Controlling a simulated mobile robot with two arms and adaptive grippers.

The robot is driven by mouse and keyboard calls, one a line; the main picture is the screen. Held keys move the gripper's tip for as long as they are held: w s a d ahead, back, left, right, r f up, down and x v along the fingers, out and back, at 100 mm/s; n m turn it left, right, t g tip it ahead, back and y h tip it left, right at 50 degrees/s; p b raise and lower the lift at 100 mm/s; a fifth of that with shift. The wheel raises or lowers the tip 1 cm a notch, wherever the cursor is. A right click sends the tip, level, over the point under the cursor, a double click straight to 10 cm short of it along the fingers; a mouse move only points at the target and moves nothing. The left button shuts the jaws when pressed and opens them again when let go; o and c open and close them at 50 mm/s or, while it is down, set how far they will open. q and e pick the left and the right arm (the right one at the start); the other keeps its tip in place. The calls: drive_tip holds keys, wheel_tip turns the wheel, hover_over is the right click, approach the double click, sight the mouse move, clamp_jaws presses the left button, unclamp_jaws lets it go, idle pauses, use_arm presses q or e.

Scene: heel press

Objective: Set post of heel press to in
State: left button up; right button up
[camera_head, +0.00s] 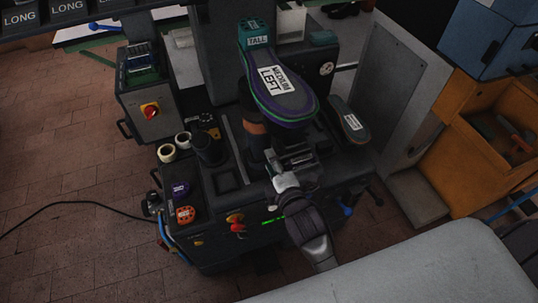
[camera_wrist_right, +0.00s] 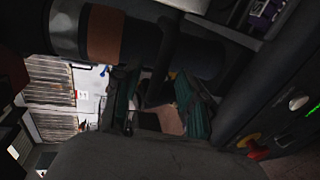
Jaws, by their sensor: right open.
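The heel press (camera_head: 225,200) is a dark machine in the middle of the head view. A purple and green sole form labelled MEDIUM LEFT (camera_head: 285,97) sits on top of its post. The post (camera_head: 252,122) is dark with a brown band, partly hidden under the form. It also shows in the right wrist view (camera_wrist_right: 104,36), lying across the top. My right gripper (camera_head: 292,158) is open at the front of the post, below the form's toe. In the right wrist view its two fingers (camera_wrist_right: 158,106) stand apart, with a dark bar between them; I cannot tell whether they touch it. My left gripper is not in view.
A smaller sole piece (camera_head: 352,123) lies to the right. An orange cabinet (camera_head: 465,150) stands at the far right. Brick floor (camera_head: 60,170) is open at left.

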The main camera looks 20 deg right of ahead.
sight(265, 139)
drive_tip(key=shift+x, duration=1.3)
clamp_jaws()
